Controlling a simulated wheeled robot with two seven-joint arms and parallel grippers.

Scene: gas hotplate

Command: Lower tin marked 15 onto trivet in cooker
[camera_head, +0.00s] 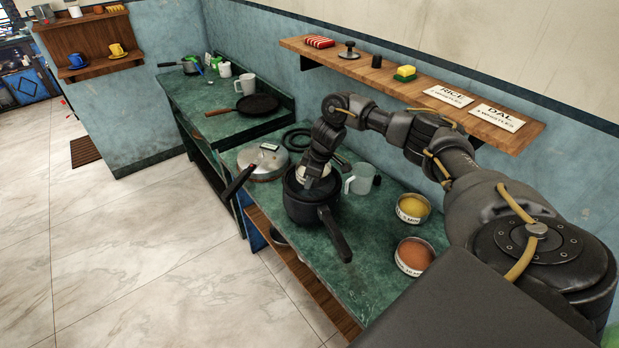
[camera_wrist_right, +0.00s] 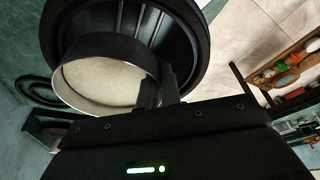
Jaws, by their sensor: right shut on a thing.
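The black cooker (camera_head: 312,208) stands open on the green counter with its long handle toward the front. My right gripper (camera_head: 312,180) points down into its mouth. It is shut on the rim of a round metal tin with pale contents, which shows in the right wrist view (camera_wrist_right: 108,82). Only a light sliver of the tin (camera_head: 301,173) shows in the head view, and no number is readable. In the right wrist view the tin is within the outline of the cooker (camera_wrist_right: 200,40), over a dark slotted surface (camera_wrist_right: 150,25), perhaps the trivet. Whether they touch is unclear. My left gripper is out of view.
A silver lid (camera_head: 262,160) lies left of the cooker, and a clear jug (camera_head: 361,180) stands close on its right. Tins with yellow (camera_head: 412,207) and reddish (camera_head: 414,254) contents sit farther right. A wooden shelf (camera_head: 390,80) runs above. Counter in front of the reddish tin is clear.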

